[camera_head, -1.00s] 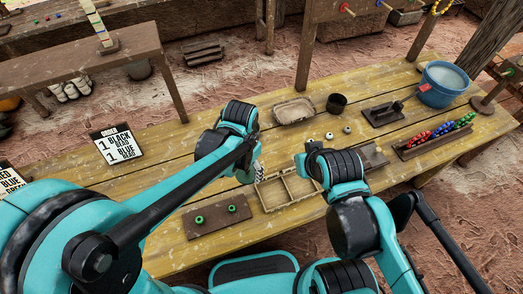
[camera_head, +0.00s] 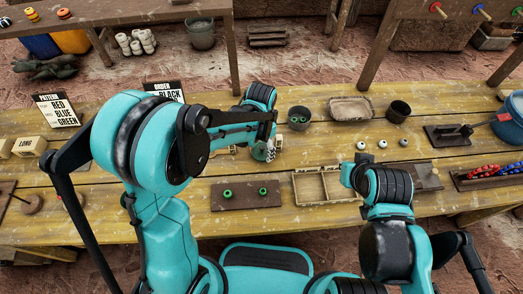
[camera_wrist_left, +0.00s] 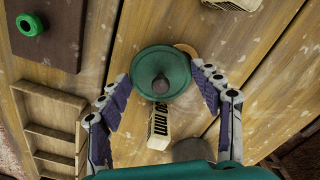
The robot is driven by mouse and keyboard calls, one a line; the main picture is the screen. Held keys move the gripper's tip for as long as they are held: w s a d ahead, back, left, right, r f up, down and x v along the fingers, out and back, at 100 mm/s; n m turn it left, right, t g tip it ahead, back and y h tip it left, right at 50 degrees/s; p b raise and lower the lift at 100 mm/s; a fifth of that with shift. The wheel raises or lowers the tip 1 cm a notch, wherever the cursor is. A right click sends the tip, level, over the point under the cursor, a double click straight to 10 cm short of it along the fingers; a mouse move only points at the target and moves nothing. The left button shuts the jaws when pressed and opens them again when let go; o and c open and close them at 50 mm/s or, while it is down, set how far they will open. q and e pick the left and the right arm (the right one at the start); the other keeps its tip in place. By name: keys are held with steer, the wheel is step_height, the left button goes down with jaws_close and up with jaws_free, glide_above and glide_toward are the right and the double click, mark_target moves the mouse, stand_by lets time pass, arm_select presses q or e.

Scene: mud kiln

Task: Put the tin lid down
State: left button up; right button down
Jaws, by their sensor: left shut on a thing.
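In the left wrist view the tin lid (camera_wrist_left: 177,66), a round green disc with a dark grey knob, is between the fingers of my left gripper (camera_wrist_left: 160,88). The fingers are on opposite sides of its rim, shut on it.
A marked block (camera_wrist_left: 160,130) and a pale round piece (camera_wrist_left: 187,50) lie below the lid. A brown board (camera_head: 245,196) with two green beads and a divided tray (camera_head: 325,187) are in front. A shallow dish (camera_head: 351,108) and a dark cup (camera_head: 398,111) stand behind right.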

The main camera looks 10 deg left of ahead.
arm_select(q)
steer(key=shift+f, duration=0.35)
steer(key=shift+f, duration=0.25)
steer(key=o, duration=0.7)
steer(key=shift+r, duration=0.1)
